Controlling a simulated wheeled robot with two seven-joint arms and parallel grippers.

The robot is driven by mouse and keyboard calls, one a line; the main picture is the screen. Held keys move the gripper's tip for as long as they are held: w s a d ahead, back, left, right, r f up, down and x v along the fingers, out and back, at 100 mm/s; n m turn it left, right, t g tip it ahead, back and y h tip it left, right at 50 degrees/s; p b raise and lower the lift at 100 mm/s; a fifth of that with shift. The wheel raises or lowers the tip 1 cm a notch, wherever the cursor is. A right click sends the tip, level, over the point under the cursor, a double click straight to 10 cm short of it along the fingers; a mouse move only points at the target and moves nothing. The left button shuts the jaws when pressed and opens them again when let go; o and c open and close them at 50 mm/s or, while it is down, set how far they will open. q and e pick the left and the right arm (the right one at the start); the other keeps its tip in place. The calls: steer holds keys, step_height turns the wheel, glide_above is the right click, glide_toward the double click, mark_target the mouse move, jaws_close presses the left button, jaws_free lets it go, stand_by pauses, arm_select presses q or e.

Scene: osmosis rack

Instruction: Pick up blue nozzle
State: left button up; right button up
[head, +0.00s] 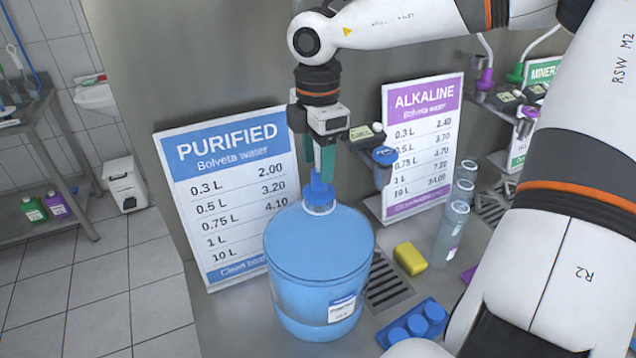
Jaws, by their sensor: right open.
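A blue nozzle-like piece (319,187) sits upright at the mouth of a large translucent blue water jug (318,262). My right gripper (319,168) points down directly above it, with green fingertips at its narrow top. The jaws are open. I cannot tell whether the fingertips touch the blue piece. A blue cup-shaped fitting (384,158) hangs under a dispenser just right of the gripper. My left gripper is not in view.
A PURIFIED price sign (222,190) stands behind the jug, an ALKALINE sign (420,145) to the right. A yellow sponge (410,258), a blue tray with round caps (412,327) and clear bottles (451,234) are right of the jug. My right arm covers the right side.

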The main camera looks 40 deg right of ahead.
step_height(320, 180, down, 2)
steer(key=shift+s+f+p, duration=0.15)
steer(key=shift+p, duration=0.2)
steer(key=shift+d+f, duration=0.1)
steer(key=shift+f, duration=0.35)
steer(key=c, duration=1.1)
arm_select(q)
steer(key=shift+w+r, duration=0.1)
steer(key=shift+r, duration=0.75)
arm_select(e)
steer(key=shift+r, duration=0.1)
steer(key=shift+r, duration=0.2)
step_height(320, 180, up, 10)
steer(key=b, duration=0.3)
steer(key=shift+f, duration=0.25)
arm_select(q)
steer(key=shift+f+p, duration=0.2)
steer(key=shift+p, duration=1.1)
arm_select(e)
step_height(320, 180, up, 5)
glide_above(319, 170)
steer(key=shift+f, duration=0.2)
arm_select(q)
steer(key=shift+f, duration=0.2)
